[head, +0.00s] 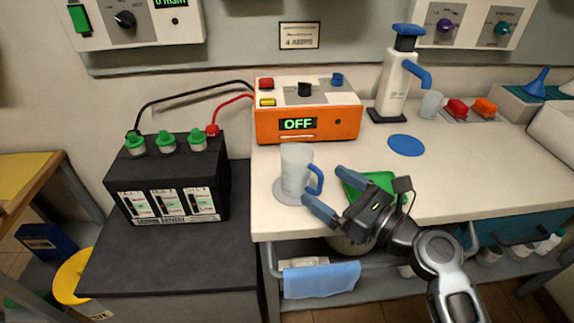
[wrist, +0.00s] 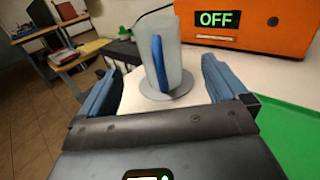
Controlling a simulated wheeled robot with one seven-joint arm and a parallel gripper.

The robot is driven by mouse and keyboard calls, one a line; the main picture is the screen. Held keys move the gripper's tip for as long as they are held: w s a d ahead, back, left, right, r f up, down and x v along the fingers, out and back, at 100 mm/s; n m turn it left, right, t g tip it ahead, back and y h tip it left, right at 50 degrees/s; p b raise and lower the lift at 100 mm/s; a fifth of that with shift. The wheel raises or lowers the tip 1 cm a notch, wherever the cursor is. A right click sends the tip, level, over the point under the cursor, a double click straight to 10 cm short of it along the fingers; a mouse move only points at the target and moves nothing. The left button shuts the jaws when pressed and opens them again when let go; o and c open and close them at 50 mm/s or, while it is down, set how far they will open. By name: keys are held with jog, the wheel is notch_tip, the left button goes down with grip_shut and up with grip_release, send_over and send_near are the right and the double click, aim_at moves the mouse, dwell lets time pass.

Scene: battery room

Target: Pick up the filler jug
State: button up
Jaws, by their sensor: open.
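The filler jug (head: 296,170) is a frosted, translucent cup with a blue handle on its right side in the head view. It stands upright on a grey round mat (head: 283,196) near the left front edge of the white bench. My gripper (head: 322,190) is open just to the right of the jug, its blue fingers pointing toward it. In the wrist view the jug (wrist: 161,55) stands ahead, between the lines of the two open fingers, with its blue handle facing me. The fingers do not appear to touch it.
An orange charger (head: 305,112) reading OFF stands behind the jug. A black battery (head: 168,183) with green caps sits at left on a lower dark surface. A green tray (head: 366,184) lies partly under my gripper. A white dispenser bottle (head: 395,82) and blue disc (head: 406,145) are farther right.

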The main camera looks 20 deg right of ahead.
aim_at(309, 173)
jog(key=p+x, duration=0.1)
jog(key=x, duration=0.6)
jog(key=shift+w, duration=0.25)
jog(key=c, duration=1.1)
jog(key=shift+c, duration=0.2)
jog(key=shift+r, duration=0.15)
